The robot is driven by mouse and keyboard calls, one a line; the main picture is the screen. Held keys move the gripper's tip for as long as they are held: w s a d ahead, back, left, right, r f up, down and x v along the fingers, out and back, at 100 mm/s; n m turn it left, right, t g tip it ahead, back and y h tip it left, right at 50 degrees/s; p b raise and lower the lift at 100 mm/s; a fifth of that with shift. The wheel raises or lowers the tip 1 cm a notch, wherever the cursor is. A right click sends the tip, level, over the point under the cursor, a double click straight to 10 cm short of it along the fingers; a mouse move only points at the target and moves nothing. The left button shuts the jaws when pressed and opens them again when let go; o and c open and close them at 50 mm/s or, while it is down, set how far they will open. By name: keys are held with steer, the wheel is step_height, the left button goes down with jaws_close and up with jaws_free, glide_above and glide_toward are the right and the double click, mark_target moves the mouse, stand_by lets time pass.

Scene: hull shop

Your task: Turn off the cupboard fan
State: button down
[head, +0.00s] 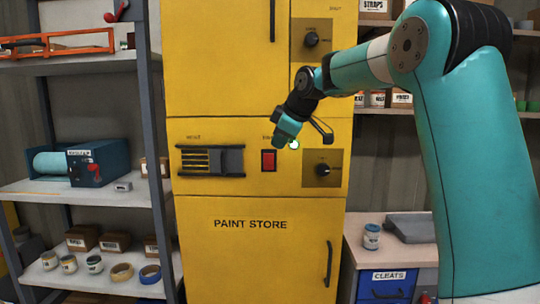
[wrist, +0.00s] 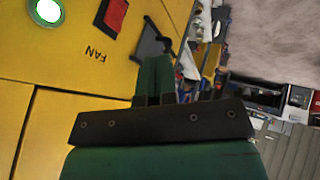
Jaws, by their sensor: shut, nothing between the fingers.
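The yellow paint store cupboard (head: 250,260) stands in front of me. The fan switch (head: 268,161) is a red rocker in a dark frame on its middle panel. In the wrist view the red switch (wrist: 115,14) is cut by the top edge, with the FAN label (wrist: 97,53) beside it. A round lamp (head: 294,145) right of the switch glows white-green; it also shows in the wrist view (wrist: 46,11). My gripper (head: 281,143) is shut and empty, just above and right of the switch, hiding part of the label. Whether it touches the panel I cannot tell.
A slatted vent with a grey slider (head: 228,161) is left of the switch. Black dials (head: 323,170) and (head: 311,39) sit on the right side. A door handle (head: 328,264) sticks out below. Shelves (head: 90,190) stand left, a bench with a jar (head: 372,237) right.

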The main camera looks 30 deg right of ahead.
mark_target(270, 155)
steer(key=shift+w+d+r, duration=0.15)
steer(key=shift+w+d, duration=0.05)
steer(key=shift+d, duration=0.25)
steer(key=shift+w+d+r, duration=0.15)
steer(key=shift+d, duration=0.3)
steer(key=w+f+p, duration=0.1)
steer(key=w+f, duration=0.1)
steer(key=w, duration=0.1)
steer(key=w+f+p, duration=0.1)
steer(key=w+f, duration=0.1)
steer(key=w, duration=0.1)
steer(key=w+d+f+p, duration=0.1)
steer(key=w+f+p, duration=0.1)
steer(key=f, duration=0.1)
steer(key=shift+w, duration=0.4)
steer(key=shift+w+d+f, duration=0.15)
steer(key=shift+w+d, duration=0.15)
steer(key=shift+w, duration=0.05)
